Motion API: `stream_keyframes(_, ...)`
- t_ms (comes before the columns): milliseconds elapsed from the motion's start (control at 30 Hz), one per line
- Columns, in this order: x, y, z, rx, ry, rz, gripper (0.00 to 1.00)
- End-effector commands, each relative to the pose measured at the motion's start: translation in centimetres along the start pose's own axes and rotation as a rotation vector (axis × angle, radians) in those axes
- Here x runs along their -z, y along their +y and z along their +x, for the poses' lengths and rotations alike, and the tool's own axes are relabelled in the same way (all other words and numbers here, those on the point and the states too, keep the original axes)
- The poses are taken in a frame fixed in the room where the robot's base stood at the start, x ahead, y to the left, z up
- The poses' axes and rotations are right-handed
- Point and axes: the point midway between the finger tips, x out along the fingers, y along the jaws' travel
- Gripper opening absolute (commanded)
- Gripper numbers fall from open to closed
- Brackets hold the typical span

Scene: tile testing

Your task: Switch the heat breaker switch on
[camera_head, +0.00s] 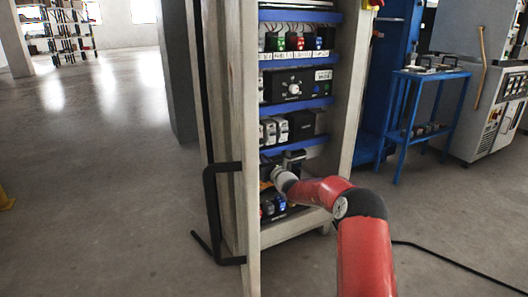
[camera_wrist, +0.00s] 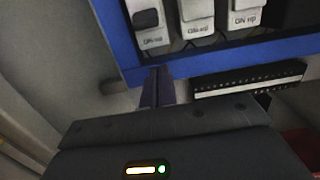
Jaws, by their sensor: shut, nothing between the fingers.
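A row of white breaker switches sits on a blue-edged shelf of the rack. In the head view they show above my gripper, with one breaker (camera_head: 281,128) in the row's middle. In the wrist view the left breaker (camera_wrist: 152,36) has a dark rocker, and a middle breaker (camera_wrist: 198,12) and a right breaker (camera_wrist: 246,14) stand beside it. Their labels are too blurred to tell which is the heat one. My gripper (camera_wrist: 158,84) is shut and empty, its fingertips just below the blue shelf edge (camera_wrist: 215,52), beneath the left breaker. The breakers' tops are cut off there.
The rack's pale left post (camera_head: 246,100) stands close to my gripper, with a black handle bar (camera_head: 212,215) on its side. A black slotted strip (camera_wrist: 250,80) lies right of the fingers. Coloured items (camera_head: 272,206) sit on the shelf below. Open floor lies left.

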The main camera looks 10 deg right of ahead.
Motion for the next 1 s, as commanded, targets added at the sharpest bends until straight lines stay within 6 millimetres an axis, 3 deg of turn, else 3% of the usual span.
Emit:
stream_keyframes(133,0.0,0.0,1.9,0.001,-0.001,0.0,0.0)
stream_keyframes(200,-1.5,-0.1,1.3,0.001,-0.002,-0.002,0.0)
stream_keyframes(433,-3.5,0.0,0.5,0.001,0.0,0.0,0.0)
stream_keyframes(1000,-4.1,0.0,0.3,0.0,0.015,-0.001,0.0)
